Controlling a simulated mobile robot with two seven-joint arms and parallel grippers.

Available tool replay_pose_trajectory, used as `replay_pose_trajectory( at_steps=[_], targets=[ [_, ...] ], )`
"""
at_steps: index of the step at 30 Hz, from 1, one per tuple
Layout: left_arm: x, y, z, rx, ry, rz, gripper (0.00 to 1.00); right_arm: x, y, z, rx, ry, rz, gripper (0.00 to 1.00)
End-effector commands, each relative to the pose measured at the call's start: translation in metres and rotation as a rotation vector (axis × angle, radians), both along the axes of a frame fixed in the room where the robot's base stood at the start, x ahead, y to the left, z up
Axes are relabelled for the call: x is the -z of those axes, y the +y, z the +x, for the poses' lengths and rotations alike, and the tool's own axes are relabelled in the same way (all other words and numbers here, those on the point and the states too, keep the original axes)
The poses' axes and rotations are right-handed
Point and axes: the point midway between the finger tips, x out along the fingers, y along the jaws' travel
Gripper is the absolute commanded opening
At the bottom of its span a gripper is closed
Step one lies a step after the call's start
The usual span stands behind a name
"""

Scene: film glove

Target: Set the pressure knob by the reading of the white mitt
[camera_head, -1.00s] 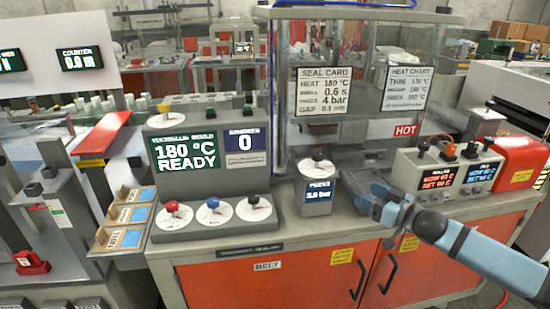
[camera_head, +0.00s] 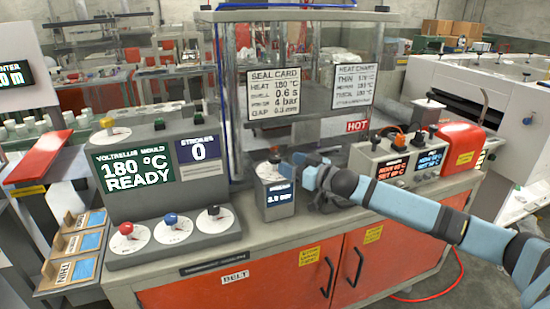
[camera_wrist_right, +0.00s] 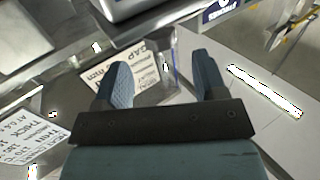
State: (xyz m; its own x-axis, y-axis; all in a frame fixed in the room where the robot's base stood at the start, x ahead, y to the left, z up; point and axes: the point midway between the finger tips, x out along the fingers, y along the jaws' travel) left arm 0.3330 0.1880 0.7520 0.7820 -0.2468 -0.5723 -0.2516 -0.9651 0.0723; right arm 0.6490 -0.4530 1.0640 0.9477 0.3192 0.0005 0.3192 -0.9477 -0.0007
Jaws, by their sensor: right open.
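The pressure unit (camera_head: 279,206) is a small grey box on the bench front, with a blue display that seems to read about 3.0 bar. Its dial and dark-topped knob (camera_head: 274,158) sit on top, partly covered by my right gripper. My right gripper (camera_head: 288,165) is at the knob's right side; I cannot tell whether it touches. In the right wrist view its two fingers (camera_wrist_right: 163,84) are apart, with no knob clearly seen between them. I make out no white mitt. The seal card (camera_head: 274,92) lists heat 180 °C, 0.6 s, 4 bar. My left gripper is not in view.
The console (camera_head: 140,176) at left reads 180 °C READY, with red, blue and black knobs on front dials. A clear guard (camera_head: 300,30) stands behind the pressure unit. A two-display controller (camera_head: 400,170) and red box (camera_head: 462,148) stand to the right.

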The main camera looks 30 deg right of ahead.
Motion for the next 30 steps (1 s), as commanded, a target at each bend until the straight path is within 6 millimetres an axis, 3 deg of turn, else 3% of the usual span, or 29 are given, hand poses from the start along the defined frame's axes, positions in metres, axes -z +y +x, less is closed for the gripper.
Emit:
replay_pose_trajectory(
  at_steps=[12, 26, 30],
  targets=[
    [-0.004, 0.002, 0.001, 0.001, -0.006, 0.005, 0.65, -0.001, 0.017, 0.05, 0.0, -0.001, 0.0, 0.65],
    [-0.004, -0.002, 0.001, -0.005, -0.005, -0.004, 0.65, 0.0, 0.02, 0.058, 0.0, 0.0, -0.001, 0.65],
    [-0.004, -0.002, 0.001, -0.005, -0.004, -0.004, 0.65, 0.0, 0.02, 0.058, 0.0, 0.0, -0.001, 0.33]
  ],
)
